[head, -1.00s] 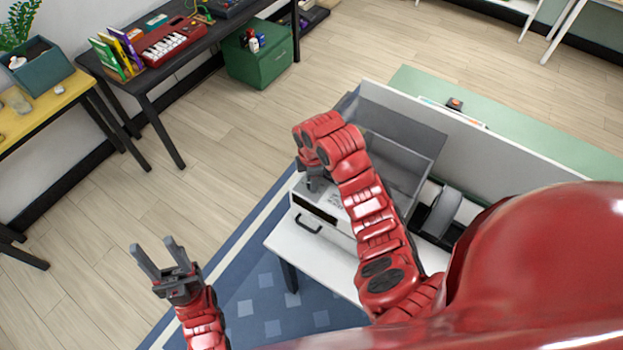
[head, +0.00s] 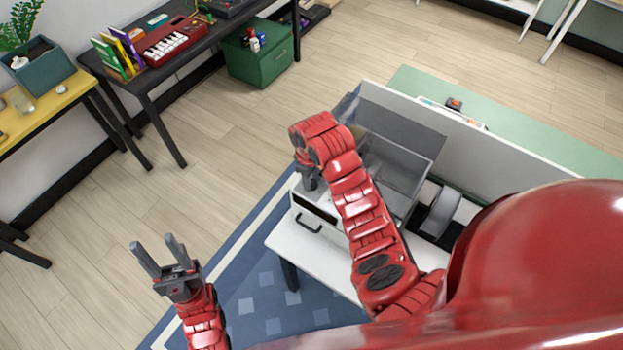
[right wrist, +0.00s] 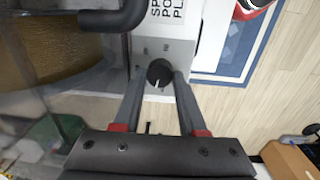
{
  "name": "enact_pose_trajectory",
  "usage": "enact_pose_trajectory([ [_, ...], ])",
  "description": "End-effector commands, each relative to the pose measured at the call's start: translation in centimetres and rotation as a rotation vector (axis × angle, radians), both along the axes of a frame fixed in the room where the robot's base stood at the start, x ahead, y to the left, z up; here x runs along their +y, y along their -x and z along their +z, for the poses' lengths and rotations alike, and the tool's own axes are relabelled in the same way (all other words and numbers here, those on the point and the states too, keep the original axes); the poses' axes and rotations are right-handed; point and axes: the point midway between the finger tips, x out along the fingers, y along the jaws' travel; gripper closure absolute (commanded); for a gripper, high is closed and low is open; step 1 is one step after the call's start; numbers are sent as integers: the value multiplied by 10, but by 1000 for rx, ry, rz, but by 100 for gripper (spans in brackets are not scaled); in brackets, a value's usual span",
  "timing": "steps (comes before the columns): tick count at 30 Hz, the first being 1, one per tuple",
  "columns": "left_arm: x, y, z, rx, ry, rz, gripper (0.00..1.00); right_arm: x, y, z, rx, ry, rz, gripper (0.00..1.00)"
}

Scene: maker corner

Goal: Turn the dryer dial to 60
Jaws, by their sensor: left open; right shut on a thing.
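The dryer (head: 318,212) is a white box with a clear smoky lid and a dark front handle, on a white table. It is partly hidden behind my right arm in the head view. Its dial (right wrist: 159,73) is a round black knob with a white pointer mark, on a pale panel in the right wrist view. My right gripper (right wrist: 158,80) is shut on the dial, one finger on each side. In the head view this gripper (head: 308,182) is at the dryer's top left. The scale marks are too small to read. My left gripper (head: 158,252) is open and empty over the floor.
A spool holder (head: 441,212) stands right of the dryer on the white table (head: 330,262). A grey divider (head: 480,140) rises behind. A dark bench and a green cabinet (head: 258,62) stand further back. Floor at the left is clear.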

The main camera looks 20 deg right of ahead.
Motion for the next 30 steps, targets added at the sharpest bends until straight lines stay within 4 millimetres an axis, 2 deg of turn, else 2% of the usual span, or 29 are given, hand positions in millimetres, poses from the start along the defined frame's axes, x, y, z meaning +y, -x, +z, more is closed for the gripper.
enact_pose_trajectory([
  [13, 0, 0, 0, 0, 0, 0, 50, 0, -1, 0, -1, -1, -246, 100],
  [30, 0, 0, 0, 0, 0, 0, 50, 0, -1, 0, -2, -1, -292, 100],
])
